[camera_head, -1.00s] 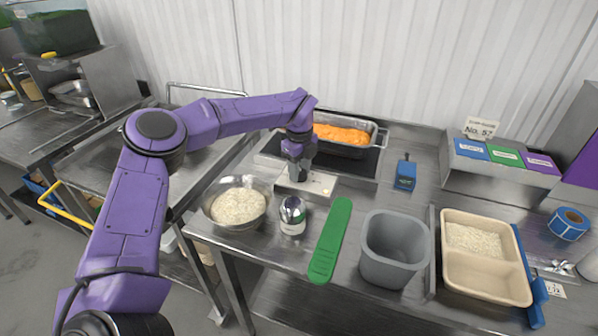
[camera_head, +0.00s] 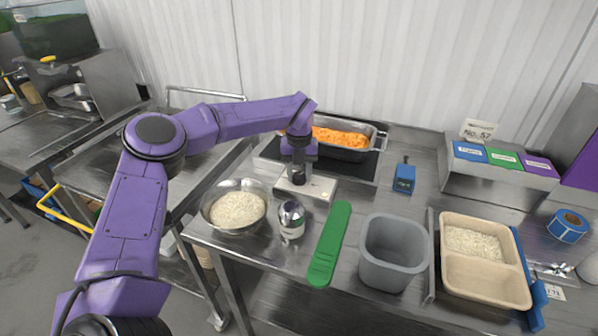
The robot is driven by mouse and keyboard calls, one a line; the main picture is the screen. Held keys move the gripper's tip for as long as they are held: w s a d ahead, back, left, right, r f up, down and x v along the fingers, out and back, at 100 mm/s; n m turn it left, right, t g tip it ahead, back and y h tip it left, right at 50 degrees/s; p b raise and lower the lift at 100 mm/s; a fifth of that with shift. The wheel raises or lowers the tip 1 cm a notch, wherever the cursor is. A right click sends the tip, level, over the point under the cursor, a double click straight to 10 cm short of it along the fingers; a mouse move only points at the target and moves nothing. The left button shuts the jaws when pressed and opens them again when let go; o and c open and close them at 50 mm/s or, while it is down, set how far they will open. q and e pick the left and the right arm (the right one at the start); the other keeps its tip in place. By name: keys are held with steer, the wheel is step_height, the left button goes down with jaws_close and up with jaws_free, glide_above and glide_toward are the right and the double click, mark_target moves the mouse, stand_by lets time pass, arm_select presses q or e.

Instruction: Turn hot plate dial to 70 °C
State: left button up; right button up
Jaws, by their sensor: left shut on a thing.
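The hot plate (camera_head: 373,165) stands at the back of the steel table, with a metal pan of orange food (camera_head: 345,140) on its dark top. Its light front panel (camera_head: 318,188) faces the near side. My left gripper (camera_head: 298,180) points down at the left part of this panel and is shut on the dial there. The dial itself is hidden by the fingers, so its setting cannot be read. My right gripper is not in view.
Near the panel are a bowl of rice (camera_head: 236,209), a shiny round-topped object (camera_head: 291,219) and a green flat utensil (camera_head: 330,245). A grey bin (camera_head: 393,252), a two-part tray with rice (camera_head: 485,282) and a blue handheld device (camera_head: 404,177) stand to the right.

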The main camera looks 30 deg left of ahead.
mark_target(299, 176)
arm_select(q)
steer(key=shift+s+d+f+m, duration=0.15)
steer(key=shift+f+m, duration=0.15)
steer(key=shift+m, duration=0.3)
steer(key=o, duration=1.1)
steer(key=shift+r, duration=0.1)
steer(key=shift+c, duration=0.2)
steer(key=shift+r, duration=0.2)
step_height(299, 176, up, 10)
steer(key=b, duration=0.1)
steer(key=shift+b, duration=0.3)
